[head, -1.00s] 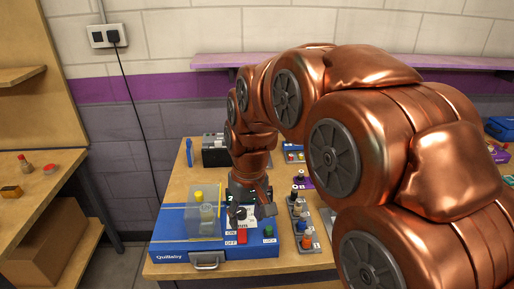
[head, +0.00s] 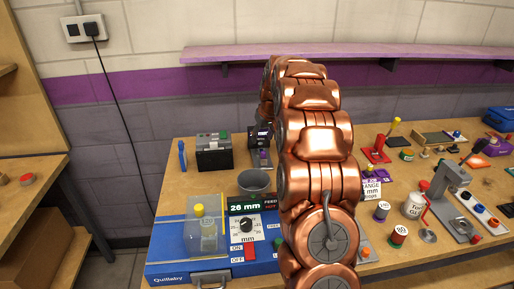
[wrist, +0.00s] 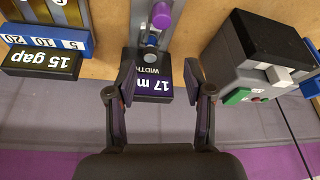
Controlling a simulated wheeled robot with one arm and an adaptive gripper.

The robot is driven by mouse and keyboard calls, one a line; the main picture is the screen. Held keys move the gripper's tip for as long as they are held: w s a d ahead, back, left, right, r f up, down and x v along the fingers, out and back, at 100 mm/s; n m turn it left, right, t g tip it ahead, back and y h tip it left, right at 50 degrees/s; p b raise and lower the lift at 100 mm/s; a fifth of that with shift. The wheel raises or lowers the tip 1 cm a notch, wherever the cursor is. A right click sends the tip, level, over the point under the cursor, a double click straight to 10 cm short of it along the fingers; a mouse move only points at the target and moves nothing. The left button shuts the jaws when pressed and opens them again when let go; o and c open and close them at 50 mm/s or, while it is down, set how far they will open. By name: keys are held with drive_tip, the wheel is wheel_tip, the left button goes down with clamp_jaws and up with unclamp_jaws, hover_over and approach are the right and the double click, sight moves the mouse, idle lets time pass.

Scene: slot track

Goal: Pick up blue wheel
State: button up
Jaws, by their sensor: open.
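I cannot make out a blue wheel for certain in either view. Small blue-topped pieces show at the right of the bench in the head view, one (head: 457,134) towards the back and one (head: 466,195) on a white strip, too small to identify. My gripper (wrist: 160,86) is open and empty in the wrist view. In the head view my gripper is hidden behind my arm.
A blue Quillaby box (head: 180,262) with a clear cover stands front left. A grey cup (head: 254,182) is behind it. A black box (head: 213,152) with a green button stands at the back. A "15 gap" display (wrist: 42,62) is left in the wrist view. A purple shelf (head: 350,52) runs above.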

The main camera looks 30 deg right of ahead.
sight(261, 144)
drive_tip(key=shift+w+d+f+p, duration=0.45)
drive_tip(key=shift+w+f, duration=0.3)
drive_tip(key=shift+f, duration=0.55)
drive_tip(key=shift+w+d+f+p, duration=0.35)
drive_tip(key=shift+w+f, duration=0.4)
drive_tip(key=shift+f, duration=0.55)
drive_tip(key=shift+w+d+f+p, duration=0.45)
drive_tip(key=shift+w+f, duration=0.3)
drive_tip(key=shift+f, duration=0.55)
drive_tip(key=shift+a, duration=0.1)
clamp_jaws()
